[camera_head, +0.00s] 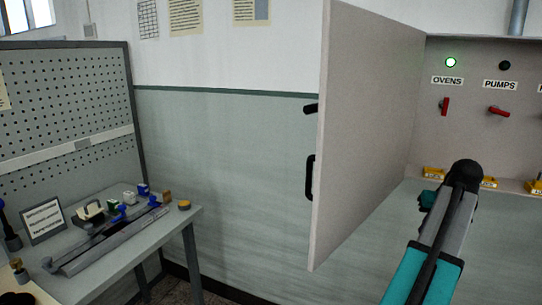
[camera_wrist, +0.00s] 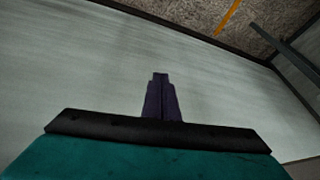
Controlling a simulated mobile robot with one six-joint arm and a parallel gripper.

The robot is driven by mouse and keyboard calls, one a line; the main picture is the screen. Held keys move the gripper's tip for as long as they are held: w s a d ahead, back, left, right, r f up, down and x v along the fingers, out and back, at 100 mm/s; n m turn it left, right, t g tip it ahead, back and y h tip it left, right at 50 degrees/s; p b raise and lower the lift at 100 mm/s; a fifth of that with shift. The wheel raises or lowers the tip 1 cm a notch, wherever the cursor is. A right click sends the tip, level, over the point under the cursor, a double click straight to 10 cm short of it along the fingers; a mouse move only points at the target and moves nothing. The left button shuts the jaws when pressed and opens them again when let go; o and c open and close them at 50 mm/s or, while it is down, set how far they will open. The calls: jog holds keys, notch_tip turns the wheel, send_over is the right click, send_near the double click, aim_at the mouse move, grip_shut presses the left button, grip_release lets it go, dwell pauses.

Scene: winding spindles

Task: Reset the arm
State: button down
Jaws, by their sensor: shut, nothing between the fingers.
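My arm reaches up at the right of the head view, in front of the open cabinet (camera_head: 470,120). Its gripper fingers cannot be made out in that view. In the wrist view my gripper (camera_wrist: 160,78) shows its two dark fingers together, shut and empty. They are in front of a pale wall surface (camera_wrist: 80,70), with nothing held. The cabinet door (camera_head: 365,130) stands open to the left of my arm, with a dark handle (camera_head: 310,178) on its left edge.
The cabinet has red switches labelled OVENS (camera_head: 445,106) and PUMPS (camera_head: 498,111); a green lamp (camera_head: 450,62) is lit above OVENS. Yellow items sit along its lower ledge. A workbench (camera_head: 185,222) with tools and a pegboard (camera_head: 65,110) stand at left. Wall space lies between bench and door.

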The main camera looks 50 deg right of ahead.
jog(key=w+a+f+n+g+y, duration=0.1)
jog(key=w+a+f+n+y, duration=0.1)
jog(key=w+a+f, duration=0.95)
jog(key=w+a+f+n+g+y, duration=0.1)
jog(key=w+a+f+y, duration=0.1)
jog(key=w+a+f, duration=1)
jog(key=w+a+f+n+g+y+p, duration=0.1)
jog(key=w+a+f, duration=0.2)
jog(key=a+f, duration=0.4)
jog(key=w+a+f+n+g+y, duration=0.1)
jog(key=w+a+f+n, duration=0.1)
jog(key=w+a+f, duration=0.35)
jog(key=s+a+f+n+g+p, duration=0.1)
jog(key=s+a+f, duration=0.1)
jog(key=a+f, duration=0.6)
jog(key=s+a+f+n+g+p, duration=0.15)
jog(key=a+f, duration=0.35)
jog(key=a, duration=0.8)
jog(key=s+a+f+n+g+h, duration=0.1)
jog(key=s+a+f, duration=0.2)
jog(key=s+a, duration=0.2)
jog(key=s+a+f+n+g+h, duration=0.1)
jog(key=s+a+f+n, duration=0.1)
jog(key=s+a+f, duration=0.2)
jog(key=s+a, duration=0.2)
jog(key=a, duration=0.2)
jog(key=shift+s+a+h+p, duration=0.3)
jog(key=shift+a+h+p, duration=0.05)
jog(key=shift+h, duration=0.05)
jog(key=shift+g, duration=0.25)
